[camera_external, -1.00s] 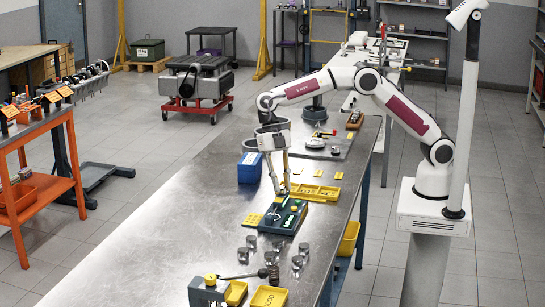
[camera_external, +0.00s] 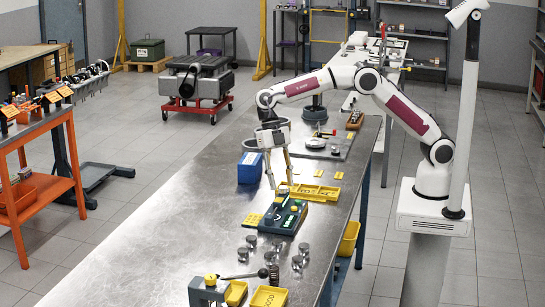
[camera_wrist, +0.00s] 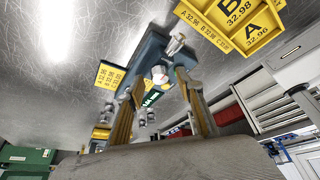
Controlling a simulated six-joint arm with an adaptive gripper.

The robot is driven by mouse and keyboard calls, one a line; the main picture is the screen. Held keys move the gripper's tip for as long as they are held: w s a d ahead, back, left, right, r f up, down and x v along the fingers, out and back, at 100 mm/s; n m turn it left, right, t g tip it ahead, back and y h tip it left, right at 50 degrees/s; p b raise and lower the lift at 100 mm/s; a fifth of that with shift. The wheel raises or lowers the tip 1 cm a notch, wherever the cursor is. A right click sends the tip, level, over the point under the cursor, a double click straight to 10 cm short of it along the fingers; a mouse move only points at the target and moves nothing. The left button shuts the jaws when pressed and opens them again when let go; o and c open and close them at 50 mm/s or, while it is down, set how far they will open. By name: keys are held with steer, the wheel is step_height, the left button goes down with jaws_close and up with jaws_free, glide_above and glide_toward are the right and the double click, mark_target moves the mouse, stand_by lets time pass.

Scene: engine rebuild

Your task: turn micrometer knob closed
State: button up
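My gripper (camera_external: 281,190) points down at the fixture's far end. In the wrist view its two fingers (camera_wrist: 161,82) are apart, with the silver cylinder seen between the tips. I cannot tell whether either finger touches it.
A yellow sorting tray (camera_external: 314,193) with yellow labels lies behind the fixture. Several metal cylinders (camera_external: 250,241) stand in front of it. A blue box (camera_external: 250,168) stands at the back left. The left bench surface is clear.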

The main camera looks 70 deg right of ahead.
steer(key=v, duration=1.1)
stand_by(0.5)
stand_by(0.3)
